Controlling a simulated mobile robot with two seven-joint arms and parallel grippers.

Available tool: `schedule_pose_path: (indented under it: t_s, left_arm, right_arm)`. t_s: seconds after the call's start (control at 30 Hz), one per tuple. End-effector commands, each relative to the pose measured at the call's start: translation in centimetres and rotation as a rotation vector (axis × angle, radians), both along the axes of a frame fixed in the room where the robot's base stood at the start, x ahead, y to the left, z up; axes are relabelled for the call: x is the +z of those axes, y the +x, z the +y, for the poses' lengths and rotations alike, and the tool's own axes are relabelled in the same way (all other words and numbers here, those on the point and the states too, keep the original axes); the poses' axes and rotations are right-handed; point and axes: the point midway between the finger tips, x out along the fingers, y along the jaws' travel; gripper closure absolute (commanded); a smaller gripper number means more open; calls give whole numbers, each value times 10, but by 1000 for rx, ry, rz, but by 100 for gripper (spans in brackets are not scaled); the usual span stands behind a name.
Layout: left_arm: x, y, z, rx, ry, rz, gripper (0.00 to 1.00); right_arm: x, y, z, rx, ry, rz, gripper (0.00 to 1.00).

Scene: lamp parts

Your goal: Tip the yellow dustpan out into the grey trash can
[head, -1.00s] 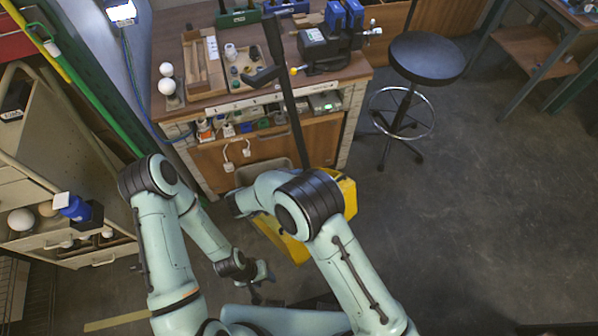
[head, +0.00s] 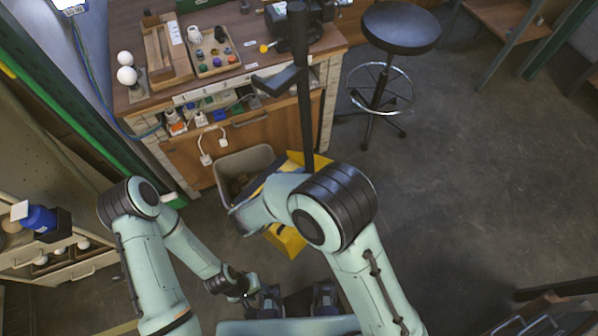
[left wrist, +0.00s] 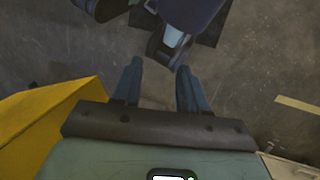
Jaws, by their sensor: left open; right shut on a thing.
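The yellow dustpan (head: 287,241) is in the head view beside the grey trash can (head: 262,158), to its right and front. My right arm covers the dustpan's middle, so I cannot tell its tilt. A long dark upright handle (head: 304,125) rises behind that arm. The can's opening faces up; its front is partly covered. My right gripper is hidden behind its own arm. My left gripper (head: 248,296) is low in front of the dustpan. In the left wrist view its fingers (left wrist: 157,88) are apart and empty, with the yellow dustpan (left wrist: 45,120) to the left.
A workbench (head: 240,134) with trays and tools stands right behind the can. A black stool (head: 400,27) is at the back right. A drawer cabinet (head: 65,265) is on the left. The floor (head: 460,190) on the right is clear.

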Motion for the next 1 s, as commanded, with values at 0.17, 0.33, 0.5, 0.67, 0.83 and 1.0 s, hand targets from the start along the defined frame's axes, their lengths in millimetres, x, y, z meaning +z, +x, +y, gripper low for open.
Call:
schedule_pose_path:
  t_s: [0.17, 0.33, 0.5, 0.67, 0.83, 1.0]
  left_arm:
    - [-20, -7, 0, 0, 0, 8, 57]
    - [-35, -9, 0, 1, 1, 7, 57]
    - [-49, -9, 0, 2, 2, 2, 57]
    - [-57, -4, 0, 7, 5, -16, 57]
    - [-62, -1, 1, 10, 7, -28, 57]
    - [-63, 0, 0, 10, 7, -31, 57]
  right_arm:
    - [-5, -11, -12, -2, 29, -35, 100]
    - [-10, -22, -23, -2, 57, -62, 100]
    - [-14, -32, -33, 0, 85, -88, 100]
    - [-16, -40, -42, -1, 104, -108, 100]
    - [-18, -45, -47, -1, 118, -121, 100]
    - [-18, -47, -49, -1, 123, -126, 100]
